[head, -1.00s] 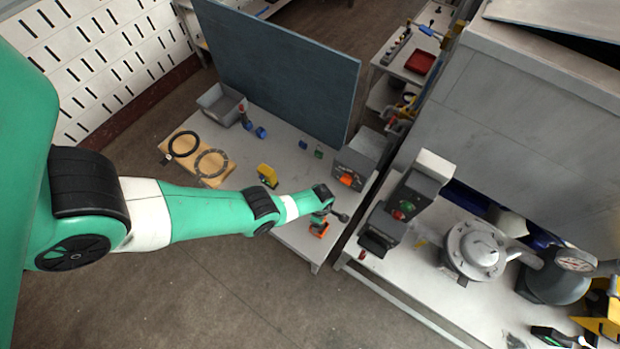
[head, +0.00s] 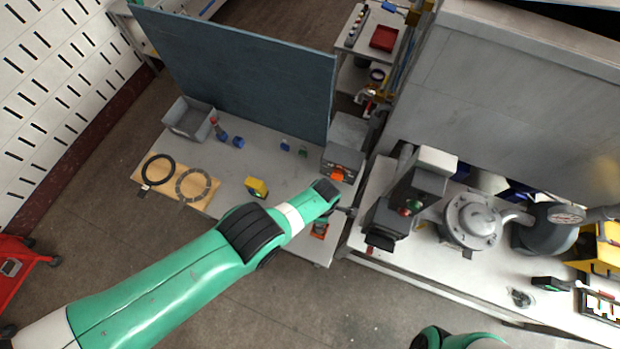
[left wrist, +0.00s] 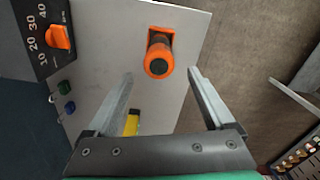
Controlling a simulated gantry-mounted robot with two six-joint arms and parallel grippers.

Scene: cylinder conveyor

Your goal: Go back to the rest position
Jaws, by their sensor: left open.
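My left gripper (head: 349,211) is over the right front corner of the light grey table (head: 225,155). In the left wrist view my left gripper (left wrist: 160,73) has its two fingers wide apart with nothing held between them. An orange cylinder with a dark end (left wrist: 158,55) stands on the table beyond the fingertips, in an orange square base. In the head view the orange piece (head: 320,228) is beside and below the gripper, partly hidden by it. My right gripper is not in view; only a green part of my arm shows at the bottom edge.
A control box with an orange knob (head: 340,173) stands on the table close to my left gripper. A yellow block (head: 256,187), a wooden board with two rings (head: 212,188) and a grey bin (head: 185,120) are further left. A machine bench (head: 400,255) is to the right.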

